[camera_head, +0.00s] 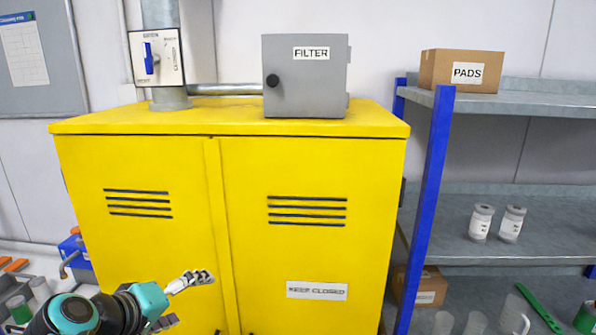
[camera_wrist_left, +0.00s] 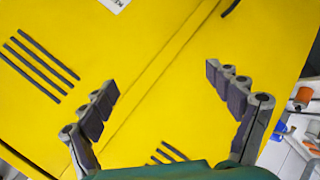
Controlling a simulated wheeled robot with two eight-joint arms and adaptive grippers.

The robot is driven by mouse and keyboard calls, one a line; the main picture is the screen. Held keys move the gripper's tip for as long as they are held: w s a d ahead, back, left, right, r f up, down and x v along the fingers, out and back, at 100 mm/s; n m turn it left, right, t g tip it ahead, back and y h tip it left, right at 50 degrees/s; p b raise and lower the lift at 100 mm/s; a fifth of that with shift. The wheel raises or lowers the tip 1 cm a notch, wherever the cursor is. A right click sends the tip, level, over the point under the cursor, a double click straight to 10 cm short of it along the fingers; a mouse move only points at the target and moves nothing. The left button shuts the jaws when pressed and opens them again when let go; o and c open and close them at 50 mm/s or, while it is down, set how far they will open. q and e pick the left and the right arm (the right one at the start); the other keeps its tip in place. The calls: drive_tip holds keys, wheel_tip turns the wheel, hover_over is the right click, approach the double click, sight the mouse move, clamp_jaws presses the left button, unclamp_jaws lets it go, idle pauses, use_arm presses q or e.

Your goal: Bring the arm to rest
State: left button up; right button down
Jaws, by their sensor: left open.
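My left gripper (camera_head: 184,303) comes in from the lower left in the head view, in front of the yellow cabinet (camera_head: 235,180). In the left wrist view its two fingers (camera_wrist_left: 162,85) are spread wide with nothing between them. The cabinet doors (camera_wrist_left: 150,60) fill the background there, and the fingers look apart from them. My right gripper is not in view.
A grey FILTER box (camera_head: 318,82) and a blue-handled switch box (camera_head: 156,58) sit above the cabinet. A grey shelf (camera_head: 540,108) with blue posts stands right, holding a PADS carton (camera_head: 462,71) and two white jars (camera_head: 481,222). Bottles (camera_head: 40,289) stand at the lower left.

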use_arm(q)
drive_tip(key=s+d+f+m+g+y+b, duration=0.1)
drive_tip(key=s+f+b, duration=0.3)
drive_tip(key=f, duration=0.9)
drive_tip(key=s+d+f+m+g+y+b, duration=0.1)
drive_tip(key=s+f+m+b, duration=0.3)
drive_tip(key=f, duration=0.9)
drive_tip(key=s+d+f+m+g+y+b, duration=0.1)
drive_tip(key=s+f+b, duration=0.3)
drive_tip(key=f+b, duration=0.4)
wheel_tip(320, 180, down, 5)
drive_tip(key=shift+d+f+m+y, duration=0.1)
drive_tip(key=shift+d+m+y, duration=0.25)
drive_tip(key=shift+m, duration=0.55)
drive_tip(key=shift+a, duration=0.1)
